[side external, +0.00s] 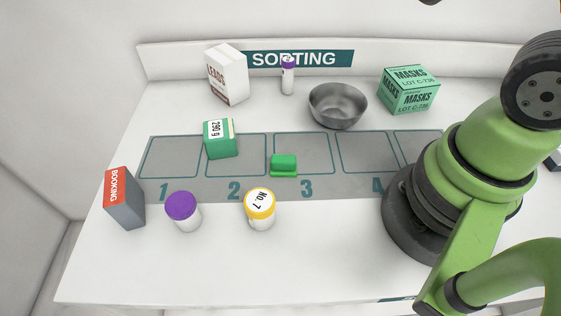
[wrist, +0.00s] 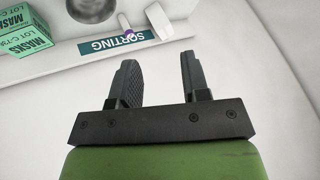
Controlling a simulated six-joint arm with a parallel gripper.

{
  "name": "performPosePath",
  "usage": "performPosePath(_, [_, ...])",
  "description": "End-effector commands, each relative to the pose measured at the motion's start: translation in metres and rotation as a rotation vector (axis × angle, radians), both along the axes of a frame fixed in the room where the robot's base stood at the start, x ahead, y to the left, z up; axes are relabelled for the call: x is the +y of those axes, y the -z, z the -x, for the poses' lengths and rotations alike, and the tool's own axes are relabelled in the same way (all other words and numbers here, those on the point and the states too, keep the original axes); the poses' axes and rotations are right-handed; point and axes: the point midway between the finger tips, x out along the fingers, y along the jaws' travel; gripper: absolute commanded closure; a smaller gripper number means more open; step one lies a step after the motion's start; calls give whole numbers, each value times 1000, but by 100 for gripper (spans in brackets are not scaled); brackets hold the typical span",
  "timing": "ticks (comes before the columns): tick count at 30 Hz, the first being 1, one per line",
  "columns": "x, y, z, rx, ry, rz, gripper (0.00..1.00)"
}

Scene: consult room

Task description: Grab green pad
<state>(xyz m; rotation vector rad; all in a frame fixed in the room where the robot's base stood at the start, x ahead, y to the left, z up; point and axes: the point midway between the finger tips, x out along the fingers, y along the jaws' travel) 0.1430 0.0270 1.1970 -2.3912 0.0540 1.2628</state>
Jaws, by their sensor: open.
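A small green pad (side external: 284,163) lies on the grey strip, at the left lower part of the compartment marked 3. It looks like a raised green block with a thin flat green edge in front. My gripper (wrist: 160,77) shows in the wrist view, open and empty between its two dark fingers. It is away from the pad, which does not show in the wrist view. The gripper is outside the side external view, where only green links of my arm show at the right.
A green 290 g box (side external: 220,139) stands left of the pad, and a yellow-capped jar (side external: 259,209) in front. A purple-capped jar (side external: 184,211) and BOOKING box (side external: 124,198) are front left. A metal bowl (side external: 338,105), MASKS box (side external: 409,90), LEADS box (side external: 227,75) and tube (side external: 288,75) stand behind.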

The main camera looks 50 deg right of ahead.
Motion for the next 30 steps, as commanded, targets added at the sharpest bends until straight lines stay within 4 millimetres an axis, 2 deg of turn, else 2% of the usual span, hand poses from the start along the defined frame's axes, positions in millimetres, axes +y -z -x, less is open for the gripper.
performPosePath(8, [0, 0, 0, 0, 0, 0, 57])
performPosePath(13, [0, 0, 0, 0, 0, 0, 18])
performPosePath(14, [0, 0, 0, 0, 0, 0, 17])
performPosePath(23, [0, 1, -2, 11, 4, -3, 17])
performPosePath(26, [1, 5, -12, 56, 25, -16, 17])
performPosePath(30, [6, 20, -40, 176, 91, -42, 17])
